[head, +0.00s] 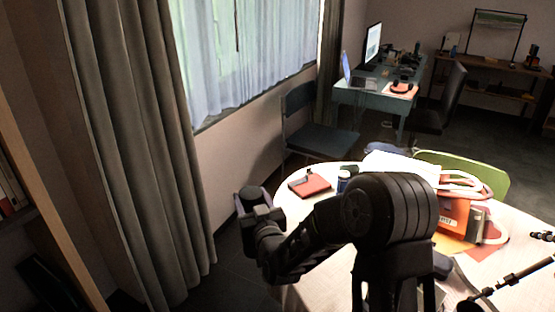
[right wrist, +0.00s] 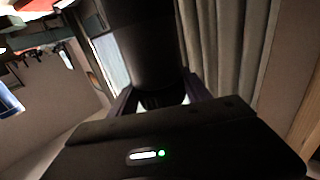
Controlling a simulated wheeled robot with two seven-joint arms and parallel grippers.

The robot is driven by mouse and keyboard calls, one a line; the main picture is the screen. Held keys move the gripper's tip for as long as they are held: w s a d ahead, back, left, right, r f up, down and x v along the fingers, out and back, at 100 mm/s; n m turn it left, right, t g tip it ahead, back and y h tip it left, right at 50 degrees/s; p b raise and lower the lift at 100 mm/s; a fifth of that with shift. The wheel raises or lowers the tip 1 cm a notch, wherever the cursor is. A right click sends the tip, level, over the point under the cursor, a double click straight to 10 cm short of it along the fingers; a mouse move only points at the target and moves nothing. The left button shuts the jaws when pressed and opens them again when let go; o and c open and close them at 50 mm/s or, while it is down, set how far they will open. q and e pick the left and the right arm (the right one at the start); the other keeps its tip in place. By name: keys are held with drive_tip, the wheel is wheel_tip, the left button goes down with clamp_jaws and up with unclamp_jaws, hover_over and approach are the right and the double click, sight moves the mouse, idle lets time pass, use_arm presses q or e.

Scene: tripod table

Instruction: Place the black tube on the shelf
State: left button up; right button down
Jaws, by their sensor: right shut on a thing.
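The black tube (right wrist: 140,45) is a thick dark cylinder between the fingers of my right gripper (right wrist: 160,103) in the right wrist view. In the head view the gripper (head: 259,215) is shut on the tube (head: 250,197), off the left edge of the round table, in front of the curtain and wall. The tube is small and dark there, so its exact tilt is hard to tell. A shelf unit (head: 48,150) with a wooden edge stands at the far left; my gripper is well apart from it. My left gripper is not in view.
The round table (head: 300,212) holds a red notebook (head: 310,185), a can (head: 343,181), an orange box (head: 455,215) and black tripod-like rods (head: 510,282). A grey curtain (head: 130,130) hangs between shelf and window. A chair (head: 322,138) and desk stand behind. Dark floor lies left of the table.

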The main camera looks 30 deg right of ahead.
drive_tip(key=s+a+f+n+y, duration=0.1)
drive_tip(key=s+a+f+y, duration=0.1)
drive_tip(key=s+a+f, duration=0.2)
drive_tip(key=a+f, duration=0.1)
drive_tip(key=a, duration=0.2)
drive_tip(key=shift+s+f+n+y, duration=0.2)
drive_tip(key=shift+s+n+y, duration=0.1)
drive_tip(key=shift+a, duration=0.1)
